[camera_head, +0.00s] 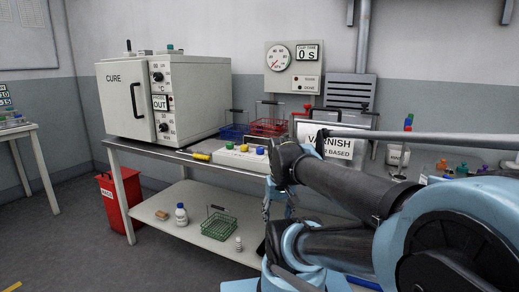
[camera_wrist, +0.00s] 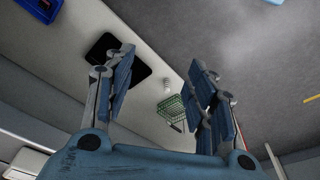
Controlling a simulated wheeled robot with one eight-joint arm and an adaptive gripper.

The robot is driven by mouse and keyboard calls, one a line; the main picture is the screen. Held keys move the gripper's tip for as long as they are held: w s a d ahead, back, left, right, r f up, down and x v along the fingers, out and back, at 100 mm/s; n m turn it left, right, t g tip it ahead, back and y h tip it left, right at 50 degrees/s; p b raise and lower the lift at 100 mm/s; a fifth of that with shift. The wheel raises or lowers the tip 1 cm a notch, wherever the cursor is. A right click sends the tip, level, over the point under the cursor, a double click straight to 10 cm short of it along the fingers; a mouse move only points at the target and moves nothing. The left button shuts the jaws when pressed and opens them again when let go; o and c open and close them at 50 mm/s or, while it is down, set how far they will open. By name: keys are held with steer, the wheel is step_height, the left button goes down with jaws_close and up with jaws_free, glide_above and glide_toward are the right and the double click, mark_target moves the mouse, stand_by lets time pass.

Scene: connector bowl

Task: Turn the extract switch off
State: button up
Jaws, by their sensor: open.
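No switch labelled extract can be read in either view. In the head view a grey wall panel (camera_head: 306,68) carries a round gauge (camera_head: 278,57), a display reading 0 S (camera_head: 307,52) and small red indicators with labels too small to read surely. Below it on the bench is a white box (camera_head: 239,158) with coloured buttons. My gripper (camera_wrist: 160,85) is open and empty in the wrist view, its two blue fingers spread apart. In the head view my arm hides part of the bench and the gripper's fingers are not clear.
A CURE oven (camera_head: 165,97) stands on the bench's left, with a red wire basket (camera_head: 269,127) and a VARNISH sign (camera_head: 327,143) to its right. A green basket (camera_wrist: 172,108) and a black flat thing (camera_wrist: 140,64) are on the lower shelf. A red bin (camera_head: 117,208) stands at left.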

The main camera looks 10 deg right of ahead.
steer(key=w+r+m+g, duration=0.1)
steer(key=w+r+m, duration=0.5)
steer(key=w+r, duration=1.05)
step_height(320, 180, up, 13)
steer(key=m+g, duration=0.1)
steer(key=m, duration=0.5)
glide_above(260, 148)
steer(key=f, duration=1.7)
steer(key=shift+w+d+f, duration=0.1)
steer(key=shift+w+d, duration=0.05)
steer(key=shift+w, duration=0.15)
steer(key=c, duration=1.1)
